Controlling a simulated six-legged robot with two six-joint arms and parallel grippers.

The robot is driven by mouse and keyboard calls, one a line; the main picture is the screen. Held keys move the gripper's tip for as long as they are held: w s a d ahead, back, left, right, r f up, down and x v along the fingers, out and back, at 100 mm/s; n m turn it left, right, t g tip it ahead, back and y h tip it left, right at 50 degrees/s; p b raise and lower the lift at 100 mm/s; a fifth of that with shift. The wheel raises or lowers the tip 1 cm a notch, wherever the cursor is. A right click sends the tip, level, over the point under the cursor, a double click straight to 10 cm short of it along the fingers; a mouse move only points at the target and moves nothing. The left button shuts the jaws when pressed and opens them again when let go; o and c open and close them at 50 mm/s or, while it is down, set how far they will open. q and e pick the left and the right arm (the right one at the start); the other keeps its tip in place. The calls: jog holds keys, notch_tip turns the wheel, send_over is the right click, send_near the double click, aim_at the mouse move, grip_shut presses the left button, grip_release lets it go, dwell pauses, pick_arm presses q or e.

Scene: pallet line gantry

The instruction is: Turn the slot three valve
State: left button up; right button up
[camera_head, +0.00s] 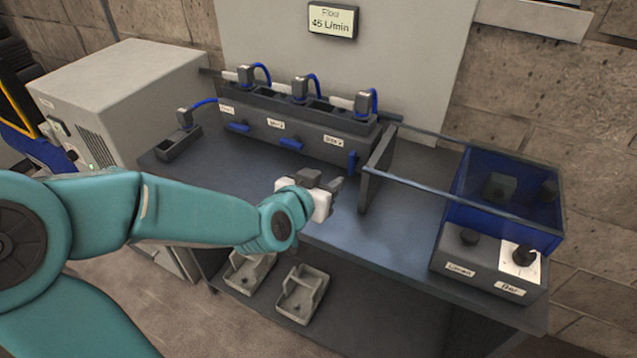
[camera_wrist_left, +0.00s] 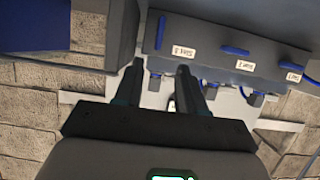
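The slot bank (camera_head: 300,135) is a dark housing with three labelled slots and blue valve levers on its front. The slot three lever (camera_head: 352,162), at its right end, stands upright. The slot one lever (camera_head: 238,127) and slot two lever (camera_head: 291,143) lie lengthwise along the front. In the left wrist view, upside down, the slot three lever (camera_wrist_left: 160,32) is across the bank, beyond the fingertips. My left gripper (camera_head: 332,184) is in front of and below that lever, apart from it. Its fingers (camera_wrist_left: 160,72) are spread with nothing between them. My right gripper is out of view.
A dark upright plate (camera_head: 375,172) with rails stands just right of the slot three lever. A blue bin (camera_head: 510,190) and a knob box (camera_head: 490,262) are at the right. A loose plug block (camera_head: 180,140) lies left. Grey trays (camera_head: 302,293) sit on the lower shelf.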

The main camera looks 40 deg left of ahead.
pick_arm(q)
jog(key=shift+b+v, duration=0.4)
jog(key=shift+v, duration=1)
jog(key=shift+s, duration=0.1)
